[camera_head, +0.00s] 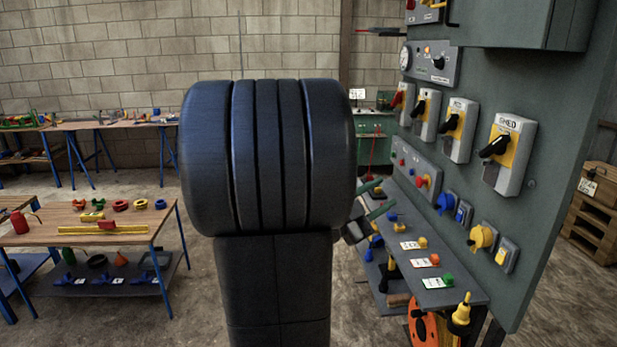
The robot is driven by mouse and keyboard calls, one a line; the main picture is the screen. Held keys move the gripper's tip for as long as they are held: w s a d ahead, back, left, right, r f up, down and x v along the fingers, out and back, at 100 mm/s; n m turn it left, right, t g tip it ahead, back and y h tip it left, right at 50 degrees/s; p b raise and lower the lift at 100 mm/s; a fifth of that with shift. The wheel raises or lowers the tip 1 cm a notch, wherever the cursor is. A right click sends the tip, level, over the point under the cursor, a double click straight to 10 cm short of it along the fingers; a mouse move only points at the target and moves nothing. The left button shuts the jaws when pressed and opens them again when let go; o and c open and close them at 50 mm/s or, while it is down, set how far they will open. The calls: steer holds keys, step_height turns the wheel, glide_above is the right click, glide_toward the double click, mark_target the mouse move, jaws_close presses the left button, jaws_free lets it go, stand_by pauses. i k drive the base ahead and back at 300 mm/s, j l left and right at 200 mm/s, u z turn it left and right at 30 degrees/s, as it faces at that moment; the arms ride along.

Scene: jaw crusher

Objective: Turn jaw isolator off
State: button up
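Several rotary isolators with yellow plates sit in a row on the grey panel at the right. The farthest isolator (400,97) has a red handle. Nearer ones have black handles: one isolator (426,112), another isolator (458,130), and the nearest, largest isolator (507,155), labelled SHED. The other labels are too small to read, so I cannot tell which is the jaw isolator. My gripper (387,193) shows partly behind my dark arm, below and left of the isolators. Its two greenish fingers appear apart, with nothing visible between them.
Below the isolators are a button box (414,168), blue and yellow sockets (482,238) and a sloped shelf (459,296) with coloured knobs. A gauge box (430,63) is above. A workbench (75,238) stands left. My arm blocks the middle of the view.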

mark_target(419, 109)
steer(key=i+z, duration=0.1)
steer(key=i, duration=0.7)
steer(key=i+j, duration=0.15)
steer(key=i, duration=0.7)
steer(key=i+j+z, duration=0.15)
steer(key=i+z, duration=0.25)
steer(key=i, duration=0.15)
steer(key=i+j+z, duration=0.85)
steer(key=i+l, duration=0.1)
